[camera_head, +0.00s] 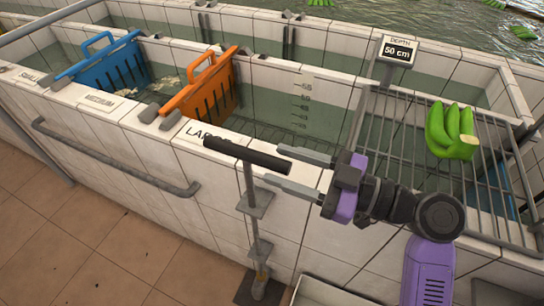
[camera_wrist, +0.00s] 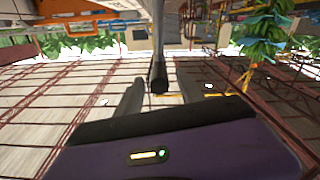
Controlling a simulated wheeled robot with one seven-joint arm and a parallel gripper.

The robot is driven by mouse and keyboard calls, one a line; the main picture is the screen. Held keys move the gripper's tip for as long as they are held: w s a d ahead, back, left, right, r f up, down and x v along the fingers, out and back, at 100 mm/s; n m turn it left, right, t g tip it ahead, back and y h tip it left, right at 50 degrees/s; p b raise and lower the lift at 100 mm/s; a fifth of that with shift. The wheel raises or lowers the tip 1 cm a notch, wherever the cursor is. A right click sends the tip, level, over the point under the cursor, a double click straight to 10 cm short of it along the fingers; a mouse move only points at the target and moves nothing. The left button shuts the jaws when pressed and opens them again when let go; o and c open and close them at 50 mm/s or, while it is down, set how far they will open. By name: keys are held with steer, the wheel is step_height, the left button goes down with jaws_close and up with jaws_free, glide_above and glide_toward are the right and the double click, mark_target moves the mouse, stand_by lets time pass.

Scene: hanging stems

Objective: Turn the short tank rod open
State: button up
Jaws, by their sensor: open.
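The tank rod is an upright grey post (camera_head: 250,205) with a black crossbar handle (camera_head: 235,149) on top, standing outside the tiled tank wall. My gripper (camera_head: 272,166) is open at the right end of the handle, one finger above and one below it in the head view. In the wrist view the round black end of the handle (camera_wrist: 159,78) shows between the open fingers (camera_wrist: 157,92), with the grey post (camera_wrist: 158,30) behind it. I cannot tell whether either finger touches the handle. The handle lies roughly level.
A metal rack (camera_head: 405,160) with green bananas (camera_head: 452,130) lies on the right, beside a "50 cm" depth sign (camera_head: 398,50). A rail (camera_head: 120,160) runs along the wall.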

steer(key=shift+x, duration=1.4)
jaws_close()
stand_by(0.4)
